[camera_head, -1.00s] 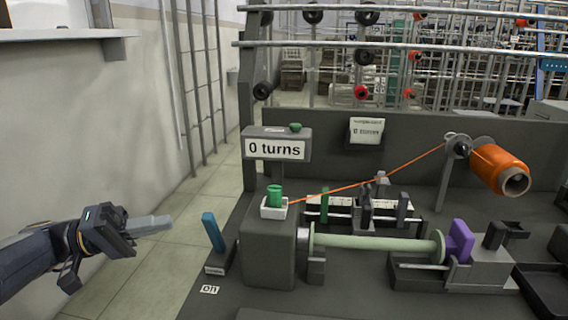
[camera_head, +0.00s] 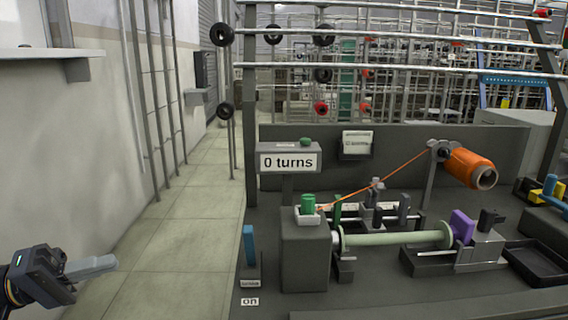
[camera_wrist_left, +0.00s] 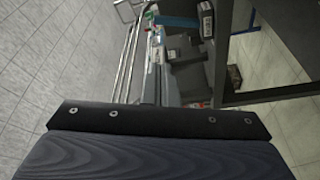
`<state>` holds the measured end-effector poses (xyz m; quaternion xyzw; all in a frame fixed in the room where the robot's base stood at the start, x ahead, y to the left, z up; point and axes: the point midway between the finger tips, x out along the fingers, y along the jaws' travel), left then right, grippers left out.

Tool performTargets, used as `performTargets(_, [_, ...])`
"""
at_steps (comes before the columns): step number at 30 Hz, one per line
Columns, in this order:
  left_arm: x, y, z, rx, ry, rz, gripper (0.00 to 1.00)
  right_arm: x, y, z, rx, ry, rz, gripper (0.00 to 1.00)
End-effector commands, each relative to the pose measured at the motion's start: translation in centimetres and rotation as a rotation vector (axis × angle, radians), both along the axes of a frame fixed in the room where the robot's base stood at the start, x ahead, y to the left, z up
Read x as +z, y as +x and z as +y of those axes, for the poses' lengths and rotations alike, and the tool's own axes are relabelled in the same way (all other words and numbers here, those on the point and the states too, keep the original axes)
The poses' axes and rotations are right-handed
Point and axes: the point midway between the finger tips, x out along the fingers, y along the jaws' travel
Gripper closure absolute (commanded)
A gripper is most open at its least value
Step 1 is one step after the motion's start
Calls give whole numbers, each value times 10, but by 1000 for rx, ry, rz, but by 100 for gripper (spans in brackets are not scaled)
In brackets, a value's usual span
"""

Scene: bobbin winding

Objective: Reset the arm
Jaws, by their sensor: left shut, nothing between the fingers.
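My left gripper (camera_head: 100,266) is at the lower left of the head view, over the pale floor. Its fingers look shut and empty, and it is well apart from the winding machine. The wrist view shows a dark bar across the foreground and no clear fingertips. The blue lever (camera_head: 249,245) stands nearly upright beside the grey machine block (camera_head: 304,256), above the "on" label (camera_head: 249,301). An orange thread runs from the orange spool (camera_head: 470,168) to the green knob (camera_head: 308,203). The pale green bobbin (camera_head: 395,239) lies level. My right gripper is out of view.
The counter sign (camera_head: 290,162) reads "0 turns". A purple block (camera_head: 462,226) is at the bobbin's right end. A dark tray (camera_head: 537,262) lies at the right. Open floor (camera_head: 180,235) lies between the left wall and the machine.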

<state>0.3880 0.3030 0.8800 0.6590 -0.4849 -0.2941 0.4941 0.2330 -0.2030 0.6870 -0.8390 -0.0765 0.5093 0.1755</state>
Motion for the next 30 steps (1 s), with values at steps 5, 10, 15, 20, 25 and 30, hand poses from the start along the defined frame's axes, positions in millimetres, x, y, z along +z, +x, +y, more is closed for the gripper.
performTargets(5, [-9,-12,-25,-23,70,85,100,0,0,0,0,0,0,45])
performTargets(10, [-26,-30,-51,-38,169,186,100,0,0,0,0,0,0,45])
performTargets(15, [-57,-61,-83,-37,339,310,100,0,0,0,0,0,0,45])
performTargets(20, [-98,-97,-104,8,559,401,100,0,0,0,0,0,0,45])
performTargets(25, [-145,-132,-109,110,806,421,100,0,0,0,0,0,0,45])
performTargets(30, [-180,-151,-101,244,1005,356,100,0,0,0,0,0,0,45])
